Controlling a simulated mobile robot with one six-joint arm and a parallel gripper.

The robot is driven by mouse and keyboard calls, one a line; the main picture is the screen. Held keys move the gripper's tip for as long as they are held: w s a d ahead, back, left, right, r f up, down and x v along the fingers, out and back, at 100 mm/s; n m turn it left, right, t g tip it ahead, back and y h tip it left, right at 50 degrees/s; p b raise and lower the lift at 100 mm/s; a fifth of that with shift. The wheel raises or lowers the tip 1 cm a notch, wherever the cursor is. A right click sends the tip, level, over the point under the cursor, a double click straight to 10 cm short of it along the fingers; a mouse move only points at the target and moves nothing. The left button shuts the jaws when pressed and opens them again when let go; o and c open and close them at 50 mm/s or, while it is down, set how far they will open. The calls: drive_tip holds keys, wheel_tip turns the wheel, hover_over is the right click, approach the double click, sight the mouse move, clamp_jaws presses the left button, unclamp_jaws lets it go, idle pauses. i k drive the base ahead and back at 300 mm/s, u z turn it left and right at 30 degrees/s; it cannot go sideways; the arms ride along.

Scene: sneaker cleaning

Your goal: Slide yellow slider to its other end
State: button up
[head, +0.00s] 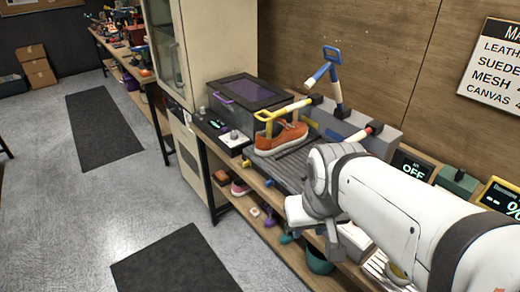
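I cannot clearly make out which part is the yellow slider. A yellow bar (288,108) with a loop-shaped end reaches out over the orange sneaker (281,138) on the bench. A small yellow piece (246,161) shows at the front of the black control panel (222,133), too small to identify. My gripper (303,213) is at the end of my white arm, in front of the bench edge and right of the panel. Its fingers are not clearly visible, so I cannot tell whether it is open or shut.
A blue-and-white lever (330,72) stands up behind the sneaker, and a red-tipped lever (365,131) lies right of it. A shelf (262,222) holds small items below.

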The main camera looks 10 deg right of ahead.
sight(248, 164)
drive_tip(key=z, duration=2.7)
drive_tip(key=k, duration=1)
drive_tip(key=u, duration=1.9)
drive_tip(key=i, duration=0.75)
